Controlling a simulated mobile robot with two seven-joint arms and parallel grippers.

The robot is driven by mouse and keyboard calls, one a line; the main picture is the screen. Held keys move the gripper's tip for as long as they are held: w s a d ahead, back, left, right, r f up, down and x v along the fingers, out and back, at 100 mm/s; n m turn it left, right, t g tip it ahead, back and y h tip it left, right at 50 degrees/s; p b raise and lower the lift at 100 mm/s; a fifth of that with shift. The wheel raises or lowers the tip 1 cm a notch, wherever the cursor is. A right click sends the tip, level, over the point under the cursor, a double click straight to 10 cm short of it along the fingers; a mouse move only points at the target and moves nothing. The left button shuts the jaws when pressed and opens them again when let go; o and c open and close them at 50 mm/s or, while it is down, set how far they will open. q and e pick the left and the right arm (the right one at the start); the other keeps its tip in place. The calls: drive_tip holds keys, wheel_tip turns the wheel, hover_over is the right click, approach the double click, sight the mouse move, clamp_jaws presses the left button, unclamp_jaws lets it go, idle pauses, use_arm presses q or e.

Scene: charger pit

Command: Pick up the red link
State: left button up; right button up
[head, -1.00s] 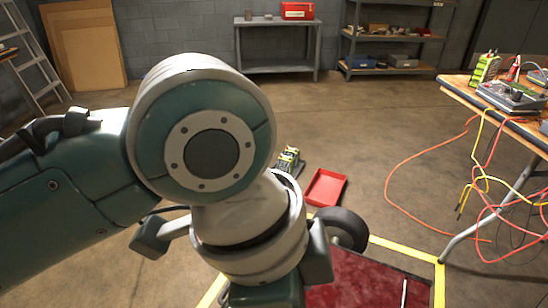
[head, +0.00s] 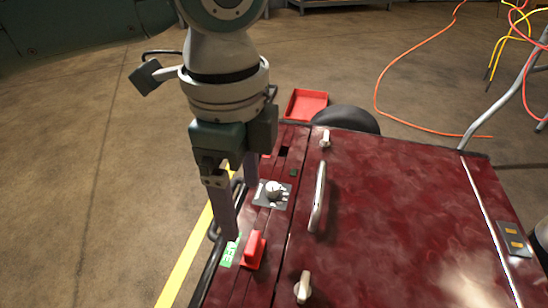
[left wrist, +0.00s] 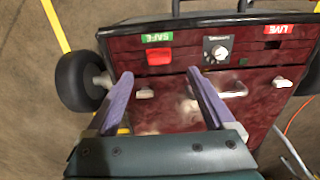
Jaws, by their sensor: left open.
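The red link (head: 254,250) is a small red block with a raised grip on the narrow panel along the left side of a dark red cart. It sits beside a green SAFE label (head: 231,251). In the left wrist view the red link (left wrist: 159,57) shows beneath the upside-down SAFE label (left wrist: 157,38). My left gripper (head: 241,212) is open and empty, its two purple-grey fingers pointing down over the panel. In the left wrist view my left gripper (left wrist: 160,73) has its fingertips on either side of the link's line, apart from it. My right gripper is not in view.
A round knob (head: 273,189) on a plate sits close to the fingers. A red LIVE label (left wrist: 287,30) is at the panel's other end. The lid carries a long handle (head: 318,197) and latches. A red tray (head: 305,104) lies on the floor behind; orange cable lies right.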

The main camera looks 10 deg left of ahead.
use_arm(q)
drive_tip(key=b, duration=0.3)
hover_over(252, 242)
wheel_tip(252, 242, down, 5)
drive_tip(key=shift+w+a+r, duration=0.1)
drive_tip(key=shift+w, duration=0.05)
wheel_tip(252, 242, down, 6)
drive_tip(key=b, duration=0.6)
drive_tip(key=shift+r, duration=0.35)
clamp_jaws()
